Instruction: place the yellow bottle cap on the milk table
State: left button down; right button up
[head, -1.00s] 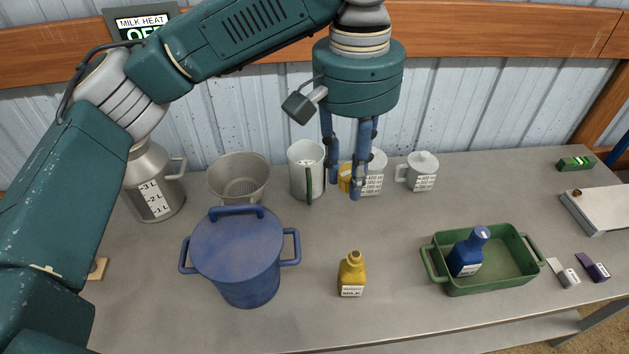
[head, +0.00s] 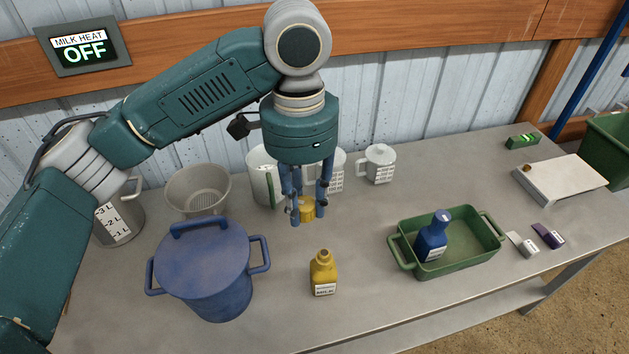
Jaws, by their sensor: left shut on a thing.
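The yellow bottle cap (head: 307,209) is between the fingers of my left gripper (head: 309,213), which is shut on it. The gripper points down, and the cap appears to be held above the grey table (head: 375,300), behind the yellow bottle. The yellow bottle (head: 323,273) stands upright on the table with a white label. The fingers partly hide the cap. My right gripper is not in view.
A blue lidded pot (head: 205,268) stands left of the bottle. A green tray (head: 458,262) holding a blue bottle (head: 432,237) is at right. Table between bottle and tray is clear.

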pick_arm(q)
jog(key=f+m, duration=0.1)
jog(key=a+m, duration=0.1)
jog(key=m, duration=0.1)
jog(key=f+m, duration=0.1)
jog(key=shift+s+a+f+m, duration=0.15)
jog(key=shift+s+f+m, duration=0.15)
jog(key=shift+s, duration=0.1)
jog(key=s+a+f+n, duration=0.1)
jog(key=s+a+n, duration=0.1)
jog(key=a+n, duration=0.2)
jog(key=s+a+f+n, duration=0.2)
jog(key=a+n, duration=0.3)
jog(key=n, duration=0.1)
jog(key=s+a+f+n, duration=0.1)
jog(key=s+a+n, duration=0.1)
jog(key=a+n, duration=0.2)
jog(key=shift+s+a+f+n, duration=0.2)
jog(key=shift+f+n, duration=0.2)
jog(key=shift+n, duration=0.6)
jog(key=shift+s+a+f+n, duration=0.15)
jog(key=shift+s+a+n, duration=0.2)
jog(key=shift+n, duration=0.25)
